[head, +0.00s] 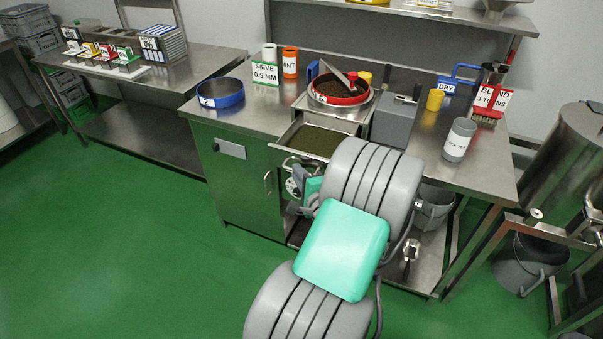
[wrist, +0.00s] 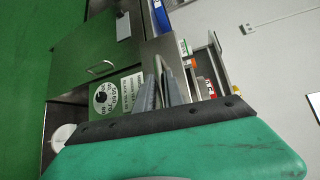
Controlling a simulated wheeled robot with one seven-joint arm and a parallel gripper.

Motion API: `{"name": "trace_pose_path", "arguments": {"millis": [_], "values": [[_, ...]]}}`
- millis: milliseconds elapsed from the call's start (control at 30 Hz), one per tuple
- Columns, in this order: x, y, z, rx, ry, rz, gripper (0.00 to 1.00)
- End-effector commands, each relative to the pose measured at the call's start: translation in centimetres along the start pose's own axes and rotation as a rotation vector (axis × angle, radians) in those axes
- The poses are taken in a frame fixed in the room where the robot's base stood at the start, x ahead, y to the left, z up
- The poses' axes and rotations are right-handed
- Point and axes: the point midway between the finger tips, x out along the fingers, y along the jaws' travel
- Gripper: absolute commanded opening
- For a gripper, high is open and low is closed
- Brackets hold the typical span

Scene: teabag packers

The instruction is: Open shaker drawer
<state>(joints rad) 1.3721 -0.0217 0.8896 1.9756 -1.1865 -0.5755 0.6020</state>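The shaker (head: 322,113) is a steel box on the bench, with a red-rimmed round sieve (head: 343,98) of dark tea on top. Its steel drawer (head: 281,140) stands out toward me at the front, open at the top, with dark tea inside. My gripper (head: 300,187) is just below and in front of the drawer front, partly hidden by my own arm. In the wrist view my grey gripper fingers (wrist: 161,78) point at the steel front and lie close together.
A green cabinet (head: 235,185) with a bar handle is left of my gripper. A round dial label (wrist: 105,97) is close beside the fingers. A blue-rimmed sieve (head: 221,94), a grey box (head: 394,123) and a grey cup (head: 459,140) stand on the bench. The green floor at left is clear.

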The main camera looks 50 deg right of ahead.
Motion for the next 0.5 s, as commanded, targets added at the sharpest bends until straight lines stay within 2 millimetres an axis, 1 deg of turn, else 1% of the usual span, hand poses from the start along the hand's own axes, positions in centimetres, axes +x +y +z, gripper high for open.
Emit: {"name": "trace_pose_path", "arguments": {"millis": [33, 233, 500], "values": [[0.01, 0.06, 0.04, 0.001, 0.0, 0.001, 0.17], [-0.07, -0.05, -0.44, 0.0, 0.008, -0.001, 0.33], [-0.36, -0.07, -0.63, 0.001, 0.013, -0.002, 0.33]]}}
